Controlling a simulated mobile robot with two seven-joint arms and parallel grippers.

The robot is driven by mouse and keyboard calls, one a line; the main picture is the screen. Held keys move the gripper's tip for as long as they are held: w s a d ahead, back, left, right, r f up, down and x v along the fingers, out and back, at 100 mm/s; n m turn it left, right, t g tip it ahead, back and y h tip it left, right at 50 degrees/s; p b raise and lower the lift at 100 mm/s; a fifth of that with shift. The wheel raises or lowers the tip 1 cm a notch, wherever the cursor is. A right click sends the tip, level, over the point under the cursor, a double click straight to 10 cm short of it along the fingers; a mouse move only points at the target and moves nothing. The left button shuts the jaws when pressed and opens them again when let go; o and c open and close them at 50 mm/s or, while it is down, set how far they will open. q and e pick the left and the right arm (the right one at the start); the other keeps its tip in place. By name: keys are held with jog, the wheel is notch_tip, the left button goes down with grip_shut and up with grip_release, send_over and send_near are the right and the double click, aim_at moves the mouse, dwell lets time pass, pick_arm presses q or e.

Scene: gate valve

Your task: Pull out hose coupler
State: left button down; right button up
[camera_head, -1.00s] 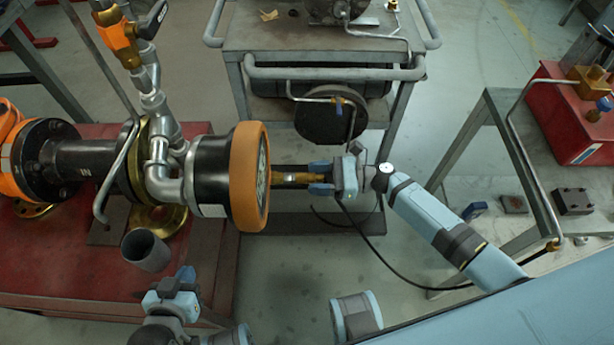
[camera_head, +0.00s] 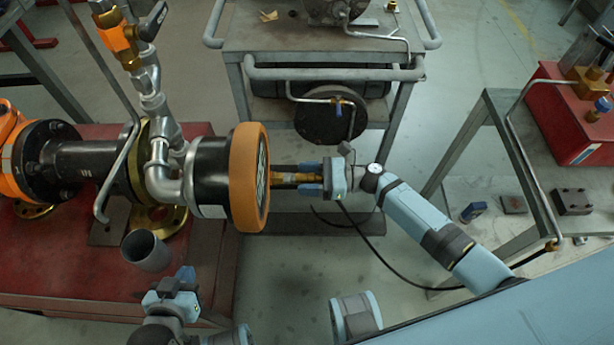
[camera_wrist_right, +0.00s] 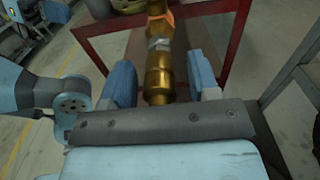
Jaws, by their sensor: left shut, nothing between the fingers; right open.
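The brass hose coupler (camera_head: 284,179) juts to the right from the face of the orange-rimmed black valve end (camera_head: 250,178). My right gripper (camera_head: 311,179) is open, with its blue fingers on either side of the coupler's outer end. In the right wrist view, the coupler (camera_wrist_right: 158,75) runs between the two fingers, with a gap visible on each side. My right gripper also shows there (camera_wrist_right: 164,78). My left gripper (camera_head: 186,274) is shut and empty at the lower left, below the grey cup.
A grey cup (camera_head: 146,250) stands on the red table (camera_head: 75,275) below the pipe assembly. A grey metal cart (camera_head: 235,85) stands behind my right gripper. A black hose (camera_head: 385,262) hangs below my right arm. A grey frame table (camera_head: 465,190) stands at the right.

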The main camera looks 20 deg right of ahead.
jog(key=shift+a+r, duration=0.1)
jog(key=shift+a, duration=0.1)
dwell(0.5)
grip_shut()
jog(key=shift+s+d, duration=0.1)
jog(key=shift+d, duration=0.05)
jog(key=shift+d, duration=0.35)
jog(key=shift+p+v, duration=0.45)
jog(key=shift+v, duration=2.2)
